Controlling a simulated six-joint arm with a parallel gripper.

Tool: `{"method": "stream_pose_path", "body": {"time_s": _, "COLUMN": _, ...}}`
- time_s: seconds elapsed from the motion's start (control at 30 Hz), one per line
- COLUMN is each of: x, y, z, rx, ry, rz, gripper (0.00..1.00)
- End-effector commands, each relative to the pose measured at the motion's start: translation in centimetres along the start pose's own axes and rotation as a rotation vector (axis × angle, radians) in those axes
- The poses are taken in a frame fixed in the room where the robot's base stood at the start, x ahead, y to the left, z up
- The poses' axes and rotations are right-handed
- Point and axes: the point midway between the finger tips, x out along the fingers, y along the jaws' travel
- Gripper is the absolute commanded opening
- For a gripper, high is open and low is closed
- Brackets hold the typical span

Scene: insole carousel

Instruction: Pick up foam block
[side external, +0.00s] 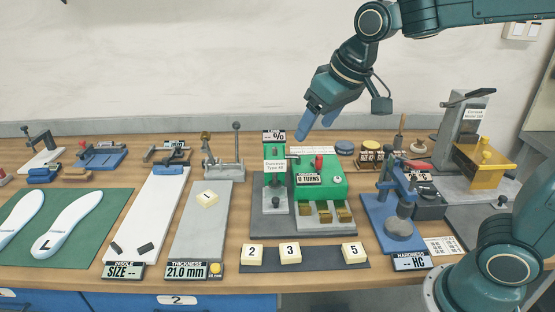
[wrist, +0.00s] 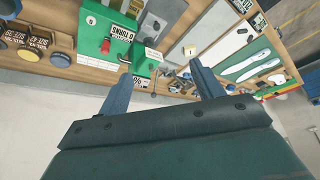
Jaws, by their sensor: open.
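Cream foam blocks with numbers show in the side view. Block 1 (side external: 207,199) lies tilted in heading on the grey plate of the thickness station (side external: 197,237). Block 2 (side external: 252,255), block 3 (side external: 290,252) and block 5 (side external: 353,252) sit apart on a dark strip (side external: 321,258) at the front edge. My gripper (side external: 317,122) is open and empty, high above the back of the bench and far from the blocks. In the wrist view my gripper (wrist: 160,72) shows two spread blue fingers with nothing between them. A small pale block (wrist: 189,50) shows beyond them.
A green tester (side external: 320,183) stands behind the strip, with a blue hardness stand (side external: 385,215) to its right. A white insole board (side external: 150,215) and a green mat with white insoles (side external: 68,225) lie left.

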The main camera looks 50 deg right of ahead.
Motion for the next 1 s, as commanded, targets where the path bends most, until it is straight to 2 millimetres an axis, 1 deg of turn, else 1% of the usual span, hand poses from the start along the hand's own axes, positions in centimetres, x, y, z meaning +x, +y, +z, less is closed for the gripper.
{"method": "stream_pose_path", "body": {"time_s": 0.03, "x": 0.9, "y": -0.4, "z": -1.1, "rx": -0.002, "ry": -0.007, "rz": 0.0, "gripper": 0.66}}
{"method": "stream_pose_path", "body": {"time_s": 0.2, "x": 3.8, "y": -1.8, "z": -4.3, "rx": -0.001, "ry": -0.018, "rz": 0.001, "gripper": 0.66}}
{"method": "stream_pose_path", "body": {"time_s": 0.37, "x": 7.0, "y": -3.3, "z": -7.0, "rx": -0.003, "ry": -0.026, "rz": 0.002, "gripper": 0.66}}
{"method": "stream_pose_path", "body": {"time_s": 0.5, "x": 10.1, "y": -4.8, "z": -9.0, "rx": -0.004, "ry": -0.033, "rz": 0.003, "gripper": 0.66}}
{"method": "stream_pose_path", "body": {"time_s": 0.7, "x": 14.9, "y": -7.0, "z": -11.3, "rx": -0.006, "ry": -0.044, "rz": 0.007, "gripper": 0.66}}
{"method": "stream_pose_path", "body": {"time_s": 0.8, "x": 17.2, "y": -8.0, "z": -12.0, "rx": -0.007, "ry": -0.048, "rz": 0.009, "gripper": 0.66}}
{"method": "stream_pose_path", "body": {"time_s": 0.9, "x": 18.9, "y": -8.8, "z": -12.5, "rx": -0.008, "ry": -0.05, "rz": 0.01, "gripper": 0.66}}
{"method": "stream_pose_path", "body": {"time_s": 1.0, "x": 20.1, "y": -9.3, "z": -12.8, "rx": -0.009, "ry": -0.05, "rz": 0.011, "gripper": 0.66}}
